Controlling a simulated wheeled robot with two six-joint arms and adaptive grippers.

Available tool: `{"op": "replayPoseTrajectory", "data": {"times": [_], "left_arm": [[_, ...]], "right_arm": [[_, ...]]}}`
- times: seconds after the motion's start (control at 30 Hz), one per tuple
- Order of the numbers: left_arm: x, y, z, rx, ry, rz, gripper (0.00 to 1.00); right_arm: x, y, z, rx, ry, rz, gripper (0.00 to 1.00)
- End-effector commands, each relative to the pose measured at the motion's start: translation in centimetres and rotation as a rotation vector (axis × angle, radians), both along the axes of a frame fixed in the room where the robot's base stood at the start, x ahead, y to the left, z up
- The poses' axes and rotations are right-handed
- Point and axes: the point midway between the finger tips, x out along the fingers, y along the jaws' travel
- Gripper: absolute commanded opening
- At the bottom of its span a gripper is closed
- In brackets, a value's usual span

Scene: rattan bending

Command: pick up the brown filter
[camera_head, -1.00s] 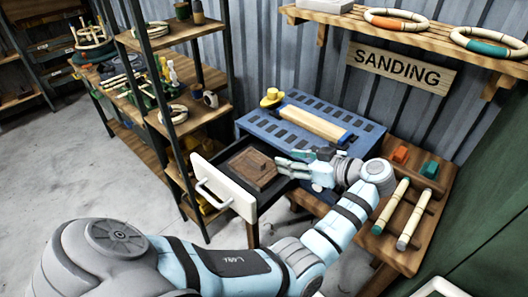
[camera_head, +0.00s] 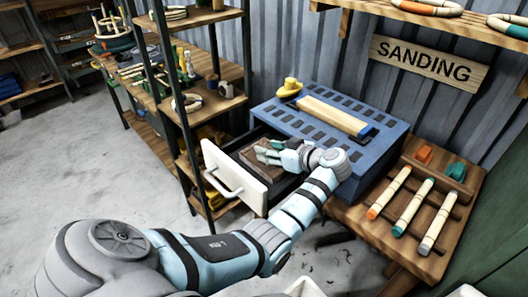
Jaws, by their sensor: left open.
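The brown filter (camera_head: 249,152) appears to be the flat brown block inside the open drawer under the blue machine. It is partly hidden by my left gripper. My left gripper (camera_head: 266,152) is open over the drawer, its fingers pointing left across the filter's right part. I cannot tell whether the fingers touch it. My right gripper is not in view.
The drawer's white front (camera_head: 235,178) with its handle stands to the left of my gripper. The blue slotted machine (camera_head: 375,150) rises behind and right. A wooden bench (camera_head: 385,245) with several sticks is at right. A shelf post (camera_head: 190,105) stands left of the drawer.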

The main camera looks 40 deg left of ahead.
Motion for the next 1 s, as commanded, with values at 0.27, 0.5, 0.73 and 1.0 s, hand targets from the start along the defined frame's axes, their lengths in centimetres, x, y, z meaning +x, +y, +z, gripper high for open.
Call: {"op": "replayPoseTrajectory", "data": {"times": [0.27, 0.5, 0.73, 1.0], "left_arm": [[0.1, 0.0, 0.0, -0.001, 0.000, -0.003, 0.28], [0.1, 0.0, 0.1, 0.000, 0.000, -0.002, 0.00], [0.1, 0.0, 0.1, 0.000, -0.001, -0.002, 0.00], [0.1, 0.0, 2.5, 0.001, -0.004, -0.002, 0.00]], "right_arm": [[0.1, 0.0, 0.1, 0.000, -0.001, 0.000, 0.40], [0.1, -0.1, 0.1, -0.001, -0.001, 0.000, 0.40], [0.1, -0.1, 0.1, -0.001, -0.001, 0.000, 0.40], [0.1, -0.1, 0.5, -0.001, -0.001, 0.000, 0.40]]}}
